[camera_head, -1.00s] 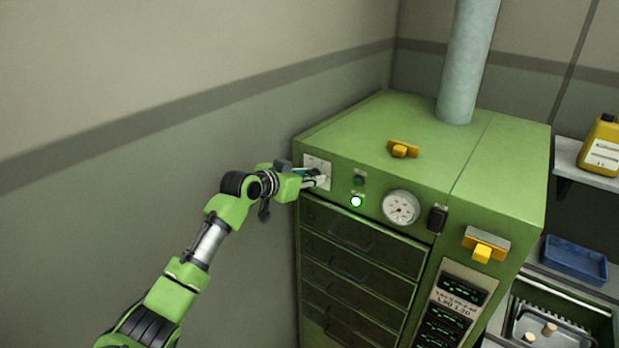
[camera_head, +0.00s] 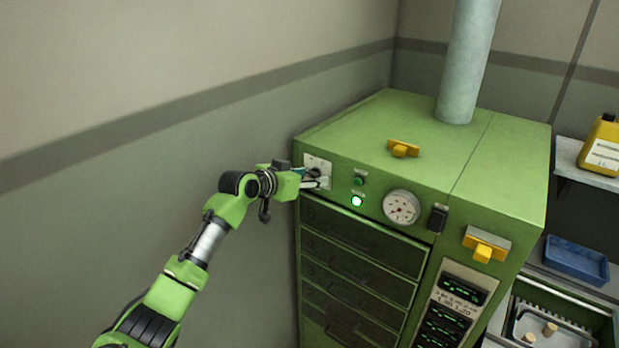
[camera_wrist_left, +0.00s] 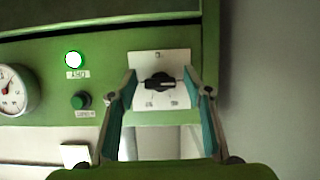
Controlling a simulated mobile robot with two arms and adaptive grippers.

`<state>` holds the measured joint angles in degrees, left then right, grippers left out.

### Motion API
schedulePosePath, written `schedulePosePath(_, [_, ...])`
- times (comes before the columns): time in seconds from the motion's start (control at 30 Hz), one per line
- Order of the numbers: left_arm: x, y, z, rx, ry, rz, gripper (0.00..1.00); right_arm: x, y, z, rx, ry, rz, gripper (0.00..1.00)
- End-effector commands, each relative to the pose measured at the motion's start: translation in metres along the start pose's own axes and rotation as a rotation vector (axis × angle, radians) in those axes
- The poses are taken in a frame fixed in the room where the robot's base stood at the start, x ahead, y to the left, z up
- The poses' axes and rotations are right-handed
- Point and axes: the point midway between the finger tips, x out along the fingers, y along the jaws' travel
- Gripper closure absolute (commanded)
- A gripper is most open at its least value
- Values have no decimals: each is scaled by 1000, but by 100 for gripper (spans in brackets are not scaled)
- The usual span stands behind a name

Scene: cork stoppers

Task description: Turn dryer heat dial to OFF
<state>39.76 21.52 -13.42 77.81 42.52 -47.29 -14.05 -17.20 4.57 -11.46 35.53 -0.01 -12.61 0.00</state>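The heat dial is a black knob (camera_wrist_left: 160,82) on a white square plate (camera_head: 318,165) at the left end of the green dryer's (camera_head: 470,150) front panel. The wrist view shows the panel upside down, and there the knob's bar lies roughly level; the plate's markings are too small to read. My left gripper (camera_wrist_left: 160,78) is open, with one finger on each side of the knob and a visible gap to it. In the head view, the left gripper (camera_head: 316,178) is at the plate and partly covers it. My right gripper is in neither view.
Beside the plate are a green button (camera_head: 359,181), a lit lamp (camera_head: 357,201) and a round gauge (camera_head: 402,207). Drawers (camera_head: 360,245) lie below. Yellow handles (camera_head: 403,150) show on top and at the front right. A wall (camera_head: 130,170) stands to the left.

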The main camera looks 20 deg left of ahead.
Motion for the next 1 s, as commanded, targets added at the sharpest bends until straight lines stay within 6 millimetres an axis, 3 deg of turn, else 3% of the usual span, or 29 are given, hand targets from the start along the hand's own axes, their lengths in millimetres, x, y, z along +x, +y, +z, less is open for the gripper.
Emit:
schedulePosePath(0.27, [-11,-1,-1,2,3,-1,54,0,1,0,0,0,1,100])
schedulePosePath(0.8, [-103,-1,1,2,0,-2,54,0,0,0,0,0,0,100])
schedulePosePath(1.0, [-118,0,0,0,0,0,54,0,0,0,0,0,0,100])
